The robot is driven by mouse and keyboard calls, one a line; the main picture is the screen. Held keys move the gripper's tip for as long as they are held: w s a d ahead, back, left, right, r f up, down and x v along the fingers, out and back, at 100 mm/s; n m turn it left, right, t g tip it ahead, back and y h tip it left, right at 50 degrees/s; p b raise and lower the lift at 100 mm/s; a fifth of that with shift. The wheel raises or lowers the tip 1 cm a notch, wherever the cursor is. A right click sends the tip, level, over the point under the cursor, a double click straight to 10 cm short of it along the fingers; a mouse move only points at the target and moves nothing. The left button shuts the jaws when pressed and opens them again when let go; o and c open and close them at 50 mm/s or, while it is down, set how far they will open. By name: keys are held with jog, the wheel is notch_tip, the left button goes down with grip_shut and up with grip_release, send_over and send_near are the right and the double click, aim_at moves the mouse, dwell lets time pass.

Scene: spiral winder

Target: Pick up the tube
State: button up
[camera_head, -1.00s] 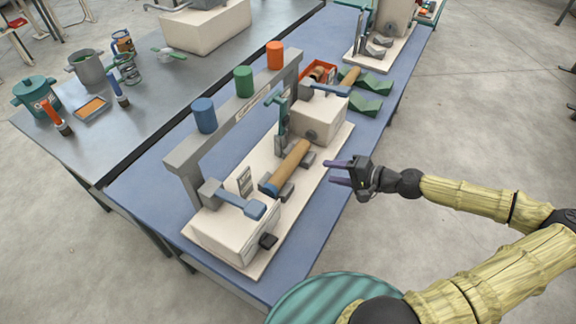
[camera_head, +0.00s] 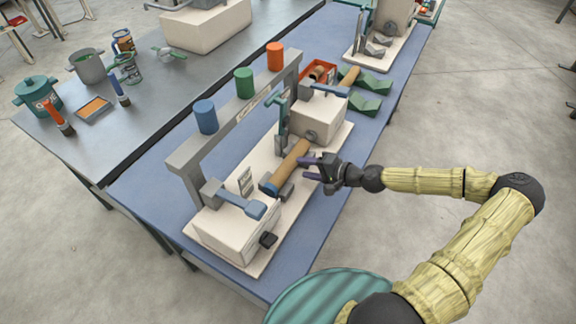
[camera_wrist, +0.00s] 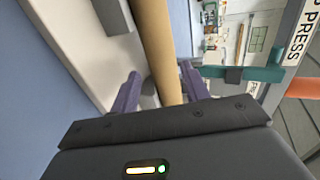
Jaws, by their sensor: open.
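The tube (camera_head: 286,167) is a brown cylinder with a blue near end. It lies across the middle of the spiral winder (camera_head: 246,229), over the cream base and beside dark grey blocks. My gripper (camera_head: 306,168) is open, with purple fingers pointing at the tube from the right. In the wrist view the tube (camera_wrist: 159,45) runs down between the two spread fingers (camera_wrist: 160,85). I cannot tell whether either finger touches it. The tube's lower part is hidden behind the gripper body in the wrist view.
A grey frame with blue, green and orange cups (camera_head: 244,81) stands behind the tube. A blue lever (camera_head: 240,202) sits at the near end. Green V-shaped blocks (camera_head: 368,92) and a red box (camera_head: 319,72) lie beyond. The blue bench (camera_head: 330,205) is clear at the right.

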aim_at(295, 166)
jog(key=shift+p+x, duration=0.85)
jog(key=shift+x, duration=1.75)
jog(key=shift+s, duration=0.1)
jog(key=c, duration=0.6)
